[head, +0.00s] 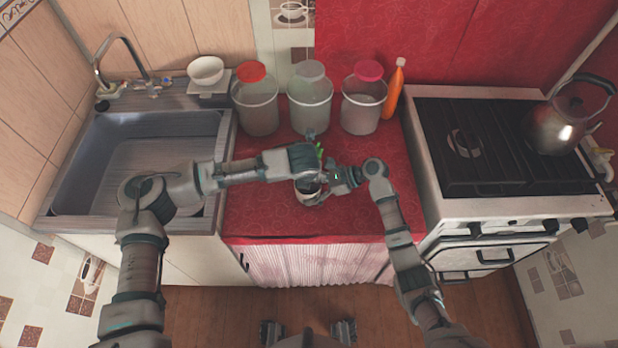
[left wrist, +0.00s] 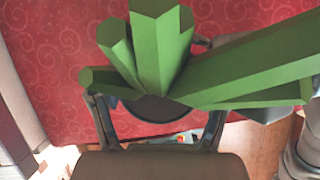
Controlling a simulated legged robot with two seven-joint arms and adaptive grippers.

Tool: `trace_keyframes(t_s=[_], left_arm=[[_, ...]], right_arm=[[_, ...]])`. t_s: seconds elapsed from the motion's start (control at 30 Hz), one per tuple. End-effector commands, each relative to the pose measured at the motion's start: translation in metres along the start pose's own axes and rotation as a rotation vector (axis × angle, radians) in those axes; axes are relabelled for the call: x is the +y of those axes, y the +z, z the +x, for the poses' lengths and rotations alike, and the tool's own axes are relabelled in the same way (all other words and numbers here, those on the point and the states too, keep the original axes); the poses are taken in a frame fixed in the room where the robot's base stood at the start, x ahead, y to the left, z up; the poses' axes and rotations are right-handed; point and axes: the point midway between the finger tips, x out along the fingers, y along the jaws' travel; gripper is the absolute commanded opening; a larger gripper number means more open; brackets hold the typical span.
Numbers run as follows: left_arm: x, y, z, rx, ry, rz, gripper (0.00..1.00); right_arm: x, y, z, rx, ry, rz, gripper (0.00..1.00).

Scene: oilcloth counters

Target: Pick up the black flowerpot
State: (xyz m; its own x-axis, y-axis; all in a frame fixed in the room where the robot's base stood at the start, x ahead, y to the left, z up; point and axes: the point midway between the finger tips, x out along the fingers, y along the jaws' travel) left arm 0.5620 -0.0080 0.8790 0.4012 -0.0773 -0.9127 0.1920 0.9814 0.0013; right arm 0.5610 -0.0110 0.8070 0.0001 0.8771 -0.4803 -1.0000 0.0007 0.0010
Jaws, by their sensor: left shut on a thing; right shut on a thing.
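The black flowerpot (head: 308,190) is at the front middle of the red counter, with a green plant (head: 319,150) in it. In the left wrist view the pot's dark top (left wrist: 155,108) and thick green leaves (left wrist: 158,50) fill the space between my left gripper's fingers (left wrist: 160,122). My left gripper is shut on the pot; in the head view its wrist hides part of pot and plant. My right gripper (head: 322,192) comes in from the right and is shut on the pot's side. I cannot tell whether the pot touches the counter.
Three clear jars with orange, grey and pink lids (head: 256,100) and an orange bottle (head: 395,90) stand at the counter's back. A sink (head: 100,125) with a white bowl (head: 205,70) behind is left. A stove (head: 490,205) with a kettle (head: 555,125) is right.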

Motion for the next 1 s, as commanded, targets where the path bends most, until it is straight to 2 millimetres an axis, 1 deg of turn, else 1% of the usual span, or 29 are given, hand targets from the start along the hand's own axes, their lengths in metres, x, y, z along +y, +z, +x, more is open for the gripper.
trace_keyframes(t_s=[0.07,0.17,0.43,0.5,0.53,0.6,0.73,0.8,0.87,0.97,1.0], left_arm=[[-0.003,0.001,-0.004,0.000,-0.006,0.003,0.30],[-0.003,0.006,-0.015,-0.002,-0.007,0.004,0.30],[-0.003,-0.012,-0.017,-0.245,-0.007,0.007,0.31],[-0.004,-0.015,-0.020,-0.312,-0.011,0.006,0.16],[-0.004,-0.010,-0.033,-0.313,-0.011,0.003,0.16],[-0.003,-0.008,-0.051,-0.309,-0.009,0.004,0.16],[-0.002,-0.004,-0.083,-0.308,-0.007,0.004,0.16],[-0.003,-0.025,-0.087,-0.300,-0.008,0.008,0.16],[-0.002,-0.040,-0.094,-0.301,-0.007,0.008,0.16],[-0.002,-0.066,-0.106,-0.301,-0.008,0.008,0.16],[-0.002,-0.078,-0.111,-0.301,-0.008,0.008,0.16]], right_arm=[[0.001,0.000,0.002,0.000,0.003,0.000,0.59],[0.001,0.000,0.002,0.000,0.002,0.000,0.59],[0.001,0.000,0.002,-0.001,0.003,0.000,0.59],[0.001,0.000,0.002,-0.001,0.003,0.000,0.60],[0.001,0.001,0.001,-0.001,0.003,0.000,0.60],[0.001,0.001,0.001,-0.001,0.002,0.000,0.60],[0.001,0.001,0.001,-0.001,0.001,-0.001,0.59],[0.001,0.001,0.000,-0.001,0.000,-0.001,0.59],[0.001,0.001,0.000,-0.001,0.000,-0.001,0.59],[0.001,0.001,0.000,-0.001,0.000,-0.001,0.59],[0.001,0.001,0.000,-0.001,0.000,-0.001,0.59]])
